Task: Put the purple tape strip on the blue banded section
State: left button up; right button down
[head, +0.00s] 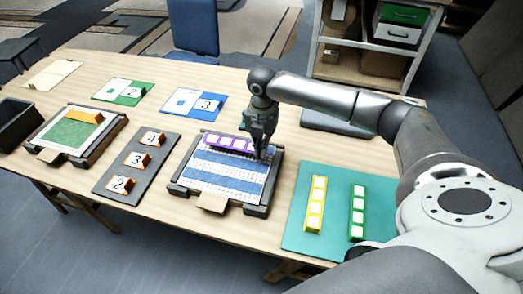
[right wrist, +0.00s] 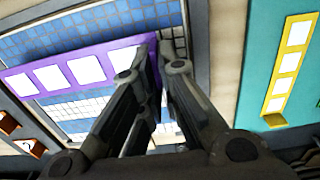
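The purple tape strip (head: 230,144), with several white squares, is over the far part of the mosaic panel with blue bands (head: 226,184). Whether it lies flat or slightly above the surface I cannot tell. It also shows in the right wrist view (right wrist: 72,71), running from the left edge to my fingers. My right gripper (head: 262,152) is low over the panel, at the right end of the strip. My left gripper is out of view.
A teal mat (head: 335,206) with yellow (head: 315,205) and green strips (head: 357,212) lies to the right. A grey board (head: 136,170) with numbered blocks and a green panel (head: 70,133) are to the left. Number cards (head: 194,102) lie behind. A dark frame (head: 262,198) borders the blue-banded panel.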

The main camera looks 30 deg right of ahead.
notch_tip(320, 180, down, 2)
jog(key=shift+f+p, duration=0.15)
jog(key=shift+p, duration=0.45)
jog(key=shift+f, duration=0.3)
jog(key=shift+f, duration=0.1)
jog(key=shift+f, duration=0.15)
jog(key=c, duration=1.6)
grip_release()
jog(key=shift+c, duration=0.2)
